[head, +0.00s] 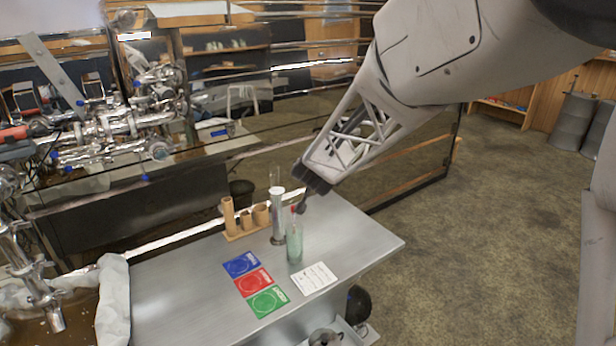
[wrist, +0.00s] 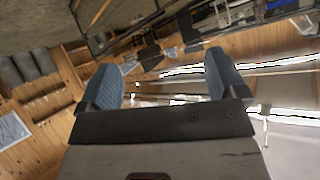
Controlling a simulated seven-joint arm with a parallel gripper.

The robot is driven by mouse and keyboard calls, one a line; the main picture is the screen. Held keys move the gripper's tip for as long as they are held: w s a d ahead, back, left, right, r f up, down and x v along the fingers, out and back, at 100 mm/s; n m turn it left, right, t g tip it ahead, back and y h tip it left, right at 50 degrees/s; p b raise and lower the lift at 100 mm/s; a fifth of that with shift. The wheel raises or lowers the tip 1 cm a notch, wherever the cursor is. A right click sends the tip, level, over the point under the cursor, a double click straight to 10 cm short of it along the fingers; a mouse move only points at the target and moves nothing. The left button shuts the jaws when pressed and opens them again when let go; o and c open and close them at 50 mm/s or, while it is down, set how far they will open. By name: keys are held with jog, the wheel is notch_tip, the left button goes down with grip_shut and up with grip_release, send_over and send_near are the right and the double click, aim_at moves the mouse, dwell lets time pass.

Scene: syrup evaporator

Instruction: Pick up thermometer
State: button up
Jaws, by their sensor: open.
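A thin red-topped stick (head: 293,214), which looks like the thermometer, stands upright in a clear glass with pale green contents (head: 294,246) on the metal table (head: 180,305). Its lower part is hard to make out. My gripper (head: 304,200) is above and slightly right of the glass, close to the stick's top in the picture; I cannot tell if they touch. In the wrist view my gripper (wrist: 160,85) has its two blue-grey fingers wide apart with nothing between them. The thermometer is not visible in the wrist view.
A metal cylinder (head: 278,225) with a clear tube stands just left of the glass. A wooden rack with cups (head: 245,220) is further left. Blue (head: 241,264), red (head: 254,282) and green cards (head: 268,301) and a white card (head: 314,278) lie in front. The table's right end is clear.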

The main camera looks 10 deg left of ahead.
jog(key=m+t+h, duration=0.1)
jog(key=t+h, duration=0.1)
send_near(275, 197)
jog(key=w+d+r, duration=0.3)
jog(key=d+r, duration=0.2)
jog(key=a+f+h, duration=0.1)
jog(key=a+f, duration=0.1)
jog(key=w+a+f, duration=0.1)
jog(key=a+f, duration=0.1)
jog(key=f, duration=0.1)
jog(key=a+f+h, duration=0.1)
jog(key=a+f, duration=0.1)
jog(key=shift+w+a+f+m+h, duration=0.3)
jog(key=shift+w+f+m, duration=0.1)
jog(key=shift+x, duration=1.25)
jog(key=shift+r+x, duration=0.2)
jog(key=shift+x, duration=2.4)
jog(key=shift+w, duration=0.1)
jog(key=c, duration=0.9)
